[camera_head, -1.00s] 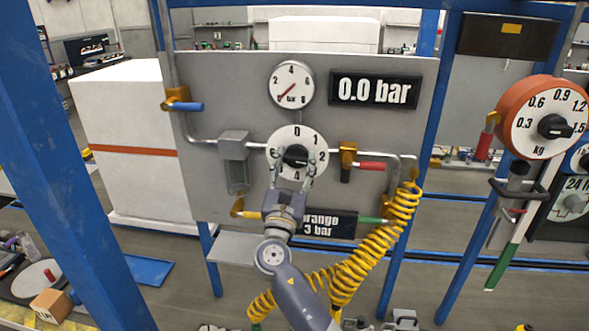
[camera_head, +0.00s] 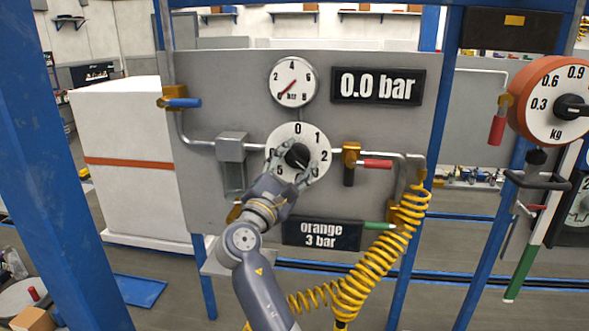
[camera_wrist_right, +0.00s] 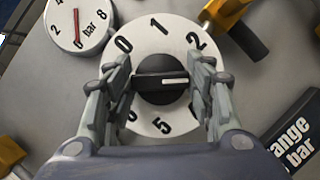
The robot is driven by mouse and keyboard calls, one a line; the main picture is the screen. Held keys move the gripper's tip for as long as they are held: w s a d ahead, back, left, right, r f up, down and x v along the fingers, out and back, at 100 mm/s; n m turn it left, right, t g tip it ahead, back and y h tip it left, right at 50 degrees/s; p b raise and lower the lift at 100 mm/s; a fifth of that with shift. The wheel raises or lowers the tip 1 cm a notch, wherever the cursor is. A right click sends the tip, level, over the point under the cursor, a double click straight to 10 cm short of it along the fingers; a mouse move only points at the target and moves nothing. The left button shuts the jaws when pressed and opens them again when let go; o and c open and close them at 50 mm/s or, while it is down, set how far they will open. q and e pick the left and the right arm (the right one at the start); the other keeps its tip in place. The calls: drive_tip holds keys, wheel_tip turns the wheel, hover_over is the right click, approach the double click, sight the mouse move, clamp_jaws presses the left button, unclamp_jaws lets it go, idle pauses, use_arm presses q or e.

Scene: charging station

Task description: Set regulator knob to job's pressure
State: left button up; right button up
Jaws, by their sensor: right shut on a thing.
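The black regulator knob (camera_head: 297,155) sits at the middle of a white numbered dial (camera_head: 284,134) on the grey panel. My right gripper (camera_head: 291,171) reaches up from below and is shut on the knob. In the right wrist view its fingers (camera_wrist_right: 161,88) lie on both sides of the knob (camera_wrist_right: 150,66). The knob's white line points right there, past the 2, toward where a finger hides the scale. The job sign (camera_head: 321,235) reads "orange 3 bar". The pressure display (camera_head: 377,86) reads 0.0 bar. My left gripper is out of view.
A round gauge (camera_head: 293,82) is above the dial. A valve with a red handle (camera_head: 375,164) is right of it, and one with a blue handle (camera_head: 182,102) is at upper left. A coiled yellow hose (camera_head: 379,270) hangs close right of my arm.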

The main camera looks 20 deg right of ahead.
idle(0.5)
drive_tip(key=o, duration=1.1)
drive_tip(key=shift+c, duration=0.2)
drive_tip(key=shift+r, duration=0.1)
